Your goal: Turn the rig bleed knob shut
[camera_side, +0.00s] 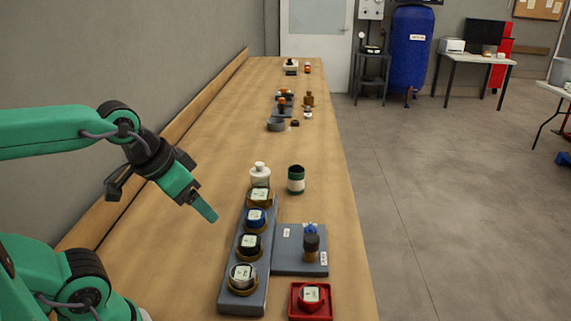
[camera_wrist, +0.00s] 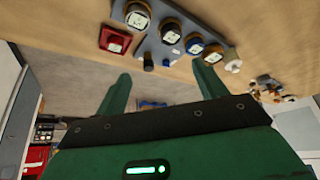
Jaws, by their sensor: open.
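A small grey plate (camera_side: 290,262) lies against the right side of a long grey rack on the bench. A small blue knob (camera_side: 310,229) stands at the plate's back edge, behind a dark cylinder (camera_side: 311,246) with a brownish lower part. I cannot read the labels to tell whether the blue knob is the bleed knob, nor see how far it is turned. The plate (camera_wrist: 158,48) and dark cylinder (camera_wrist: 148,65) also show in the wrist view, beyond the fingers. My gripper (camera_side: 205,211) is open and empty, above the bench left of the rack; its two green fingers (camera_wrist: 163,85) are apart.
The rack (camera_side: 229,292) holds several round labelled pots. A red dish (camera_side: 293,311) with a pot stands in front of the plate. A white bottle (camera_side: 260,174) and a dark green jar (camera_side: 296,180) stand behind. The bench left of the rack is clear; a wall runs along its left.

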